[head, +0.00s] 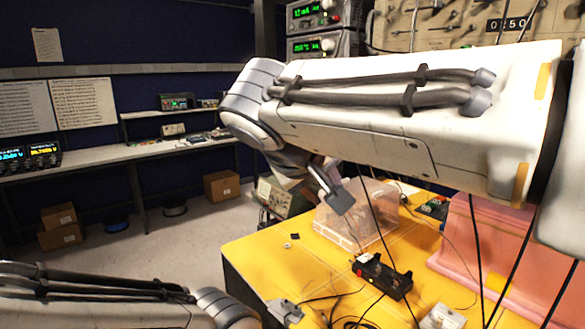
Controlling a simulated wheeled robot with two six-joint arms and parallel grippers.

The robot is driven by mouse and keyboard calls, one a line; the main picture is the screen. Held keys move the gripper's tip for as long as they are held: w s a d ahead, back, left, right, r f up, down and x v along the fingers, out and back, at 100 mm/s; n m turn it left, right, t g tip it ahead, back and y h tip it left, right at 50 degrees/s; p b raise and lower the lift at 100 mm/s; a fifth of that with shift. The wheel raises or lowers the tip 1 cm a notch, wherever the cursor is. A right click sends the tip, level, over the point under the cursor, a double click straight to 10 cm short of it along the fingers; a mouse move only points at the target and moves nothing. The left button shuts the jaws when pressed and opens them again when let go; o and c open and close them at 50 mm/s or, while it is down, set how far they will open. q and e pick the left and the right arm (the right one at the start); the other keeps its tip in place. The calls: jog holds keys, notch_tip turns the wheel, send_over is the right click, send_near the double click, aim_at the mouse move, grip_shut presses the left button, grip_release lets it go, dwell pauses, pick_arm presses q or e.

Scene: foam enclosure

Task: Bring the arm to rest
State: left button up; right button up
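My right arm crosses the upper right of the head view, raised above the yellow table (262,262). Its gripper (336,192) points down near the clear plastic box; only part of it shows, and I cannot tell whether it is open or shut. My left arm lies low along the bottom left edge. I see nothing held in either gripper.
A clear plastic box (352,235) stands on the table. A black device (382,276) with loose cables lies in front of it. Pink foam blocks (500,235) stand at the right. Cardboard boxes (221,186) sit on the floor by the back bench (100,162).

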jog(key=s+f+n+g+y, duration=0.3)
jog(key=s+f+g+y, duration=0.2)
jog(key=s+f, duration=1.8)
notch_tip(320, 180, down, 4)
jog(key=g, duration=0.3)
jog(key=shift+a+r+g, duration=0.2)
jog(key=shift+g, duration=0.2)
